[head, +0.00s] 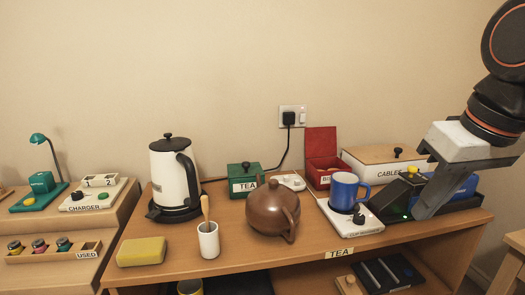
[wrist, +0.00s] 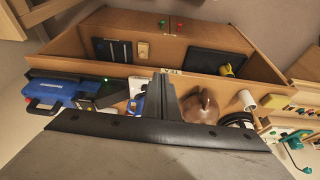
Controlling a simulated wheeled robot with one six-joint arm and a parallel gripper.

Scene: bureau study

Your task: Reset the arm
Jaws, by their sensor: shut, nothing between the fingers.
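My gripper (head: 424,208) comes down from the upper right in the head view. Its fingers are shut and empty, slanting down in front of a black tray (head: 468,205) at the right end of the desk. In the wrist view the closed fingers (wrist: 163,84) stand in the middle, with the desk beyond them. A blue case (head: 464,187) is partly hidden behind the fingers; it also shows at the left of the wrist view (wrist: 60,92). From the head view I cannot tell whether the fingers touch the tray.
A blue mug (head: 346,191) on a white cup warmer (head: 346,222) stands left of my gripper. A brown teapot (head: 272,211), kettle (head: 170,180), white cup (head: 208,241) and yellow sponge (head: 141,251) stand farther left. A cables box (head: 370,168) is behind. The air above the desk's left is clear.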

